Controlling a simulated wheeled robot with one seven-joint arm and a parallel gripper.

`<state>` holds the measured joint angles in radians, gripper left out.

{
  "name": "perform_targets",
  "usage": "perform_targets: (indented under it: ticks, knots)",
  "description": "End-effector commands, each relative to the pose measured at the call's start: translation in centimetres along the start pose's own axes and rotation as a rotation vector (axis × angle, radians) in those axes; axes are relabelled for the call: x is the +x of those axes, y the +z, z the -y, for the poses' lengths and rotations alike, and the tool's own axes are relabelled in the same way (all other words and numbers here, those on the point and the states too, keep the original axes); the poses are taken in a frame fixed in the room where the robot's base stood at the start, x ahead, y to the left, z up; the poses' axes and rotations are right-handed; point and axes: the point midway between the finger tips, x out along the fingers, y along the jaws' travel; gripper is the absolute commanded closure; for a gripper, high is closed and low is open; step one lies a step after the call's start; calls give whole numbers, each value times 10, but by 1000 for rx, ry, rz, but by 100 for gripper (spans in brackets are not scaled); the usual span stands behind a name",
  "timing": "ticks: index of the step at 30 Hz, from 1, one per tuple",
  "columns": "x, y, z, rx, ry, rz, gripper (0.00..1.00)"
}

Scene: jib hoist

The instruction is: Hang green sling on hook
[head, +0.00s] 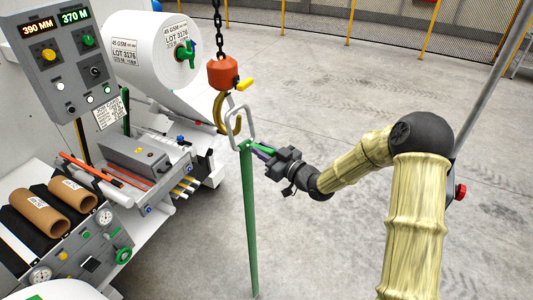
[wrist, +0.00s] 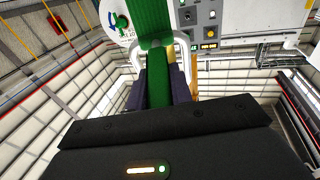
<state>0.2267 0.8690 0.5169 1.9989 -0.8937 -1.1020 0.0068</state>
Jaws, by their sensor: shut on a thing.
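The green sling (head: 250,215) hangs straight down as a long flat strap, its lower end near the floor. A pale metal link (head: 251,124) sits at its top; it also shows around the strap in the wrist view (wrist: 186,46). My gripper (head: 262,152) is shut on the green strap just below the link, and the strap (wrist: 158,80) runs between the dark jaws. The yellowish hook (head: 219,112) hangs under an orange block (head: 222,73), close beside the link. The link and hook overlap in the head view; I cannot tell whether the hook passes through the link.
A chain (head: 218,25) holds the orange block. Left stand a white roll (head: 140,50), a control panel (head: 65,65) and a machine with brown cores (head: 40,212). The concrete floor (head: 330,90) is open behind and right of the hook.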

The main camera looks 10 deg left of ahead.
Motion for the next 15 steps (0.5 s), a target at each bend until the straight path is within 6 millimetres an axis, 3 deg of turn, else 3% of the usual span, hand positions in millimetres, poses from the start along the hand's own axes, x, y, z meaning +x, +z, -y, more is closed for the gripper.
perform_targets:
  ticks: [15]
  knots:
    - [7, -1, 2, -2, -1, -4, 100]
